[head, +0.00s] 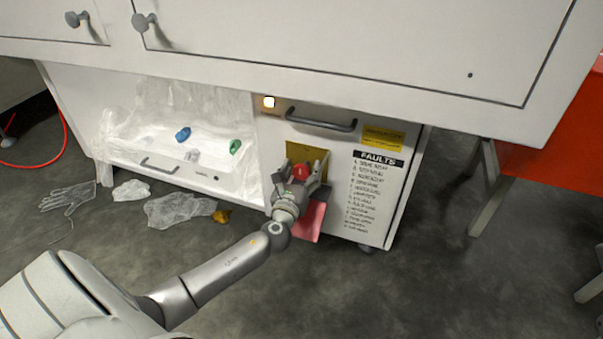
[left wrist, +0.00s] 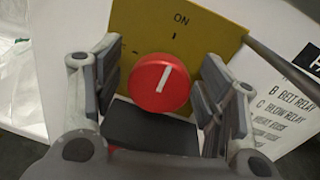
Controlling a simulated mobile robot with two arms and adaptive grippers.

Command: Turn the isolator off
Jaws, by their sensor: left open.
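The isolator is a round red knob (left wrist: 160,83) with a white line, on a yellow plate (left wrist: 205,30) marked ON at its top. The white line leans a little right of upright, toward the ON mark. In the head view the red knob (head: 301,172) sits on the yellow plate (head: 319,155) on the cabinet front. My left gripper (head: 301,183) is open, with its fingers on either side of the knob. In the left wrist view my left gripper (left wrist: 160,90) shows gaps between both fingers and the knob. My right gripper is not in view.
A red-pink flap (head: 312,222) hangs below. Clear film and gloves (head: 70,196) lie at the left.

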